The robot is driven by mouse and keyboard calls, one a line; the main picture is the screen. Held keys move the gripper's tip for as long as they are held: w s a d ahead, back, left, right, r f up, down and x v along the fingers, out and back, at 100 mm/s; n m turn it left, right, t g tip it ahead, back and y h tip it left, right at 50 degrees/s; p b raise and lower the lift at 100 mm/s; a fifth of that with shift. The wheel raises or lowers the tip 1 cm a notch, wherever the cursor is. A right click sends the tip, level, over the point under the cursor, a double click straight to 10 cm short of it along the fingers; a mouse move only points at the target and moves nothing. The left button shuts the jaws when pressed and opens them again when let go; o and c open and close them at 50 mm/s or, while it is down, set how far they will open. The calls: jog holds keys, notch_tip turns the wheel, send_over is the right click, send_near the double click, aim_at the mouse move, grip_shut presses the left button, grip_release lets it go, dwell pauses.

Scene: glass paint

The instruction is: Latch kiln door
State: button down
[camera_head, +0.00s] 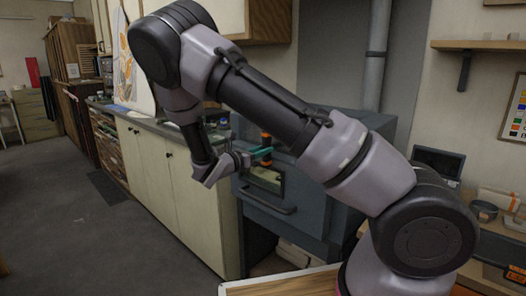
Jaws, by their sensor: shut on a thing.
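The kiln (338,150) is a blue-grey box right of the cabinets, partly hidden behind my arm. Its door (252,196) faces front-left, with a small lit window (266,176) and a dark bar handle (268,205). The door looks closed or nearly so; I cannot tell whether it is flush. An orange-and-black latch handle (266,140) stands at the upper part of the door, with a teal piece beside it. My gripper (253,158) is at this latch, shut on it. The fingertips are small and partly hard to make out.
Cream cabinets (165,175) with a dark counter adjoin the kiln on the left. A wooden-edged table (290,284) is at the front under my arm. A shelf (480,45) and a pipe (376,55) are behind.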

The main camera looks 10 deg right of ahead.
jog(key=shift+f, duration=0.1)
jog(key=c, duration=0.6)
grip_release()
jog(key=shift+c, duration=0.2)
jog(key=v, duration=1.1)
jog(key=s+d+r+m+g+y, duration=0.3)
jog(key=s+d+m+g+y, duration=0.15)
jog(key=d+m, duration=0.25)
jog(key=s+d+r+m+g+y, duration=0.3)
jog(key=s+d+m+g, duration=0.1)
jog(key=d+m+g, duration=0.3)
jog(key=s+d+r+m+t+y, duration=0.2)
jog(key=s+r+m+t+y, duration=0.6)
jog(key=s+r+m, duration=0.6)
notch_tip(320, 180, up, 3)
jog(key=shift+f+m+y, duration=0.15)
jog(key=shift+m+y, duration=0.4)
jog(key=shift+m, duration=0.25)
